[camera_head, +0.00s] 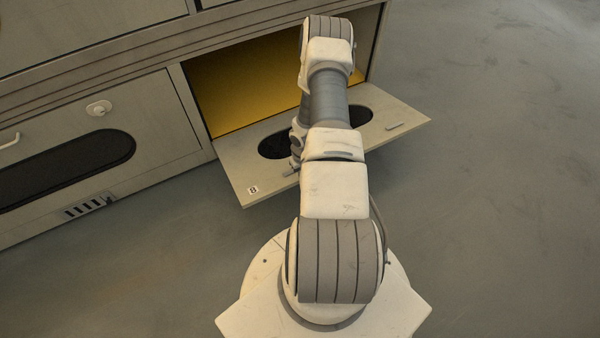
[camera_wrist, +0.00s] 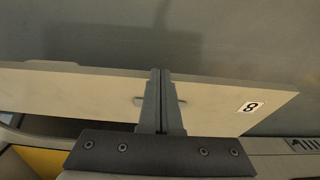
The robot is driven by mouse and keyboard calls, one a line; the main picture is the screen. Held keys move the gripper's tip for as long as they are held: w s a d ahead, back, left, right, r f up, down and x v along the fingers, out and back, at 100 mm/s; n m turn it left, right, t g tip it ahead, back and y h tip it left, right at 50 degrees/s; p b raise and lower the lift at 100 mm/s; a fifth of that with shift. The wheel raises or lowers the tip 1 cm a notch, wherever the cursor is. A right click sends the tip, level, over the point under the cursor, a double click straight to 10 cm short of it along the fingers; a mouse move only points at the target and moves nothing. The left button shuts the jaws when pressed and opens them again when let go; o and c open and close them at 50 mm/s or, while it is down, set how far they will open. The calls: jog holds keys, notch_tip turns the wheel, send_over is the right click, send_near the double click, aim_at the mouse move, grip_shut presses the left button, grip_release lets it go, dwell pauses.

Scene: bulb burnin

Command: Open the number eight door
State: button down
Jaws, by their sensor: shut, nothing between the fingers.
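The number eight door (camera_head: 238,178) is a pale panel folded down and outward, its label "8" on the near left corner and a dark oval window in it. The door with its "8" label also shows in the wrist view (camera_wrist: 215,103). Behind it the compartment (camera_head: 235,85) stands open, with a yellow inside. My gripper (camera_wrist: 161,72) is shut and empty, its fingers in front of the door panel in the wrist view. In the head view my arm hides much of the door, and the fingers are hard to make out there.
A closed door (camera_head: 160,123) with a dark oval window and a white knob is to the left in the same cabinet. Closed panels (camera_head: 80,25) lie above. Grey floor (camera_head: 500,150) is clear to the right and in front.

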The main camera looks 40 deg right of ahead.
notch_tip(320, 180, down, 6)
jog(key=s, duration=0.2)
jog(key=shift+a+b, duration=0.2)
jog(key=shift+b, duration=0.15)
jog(key=shift+w+r, duration=0.1)
jog(key=s+r+p, duration=0.2)
jog(key=r+p, duration=0.1)
jog(key=r, duration=0.3)
jog(key=s+a+r+p, duration=0.1)
jog(key=s+r+p, duration=0.1)
jog(key=r, duration=0.4)
jog(key=shift+r+p, duration=0.2)
jog(key=shift+p, duration=0.4)
jog(key=shift+w, duration=0.1)
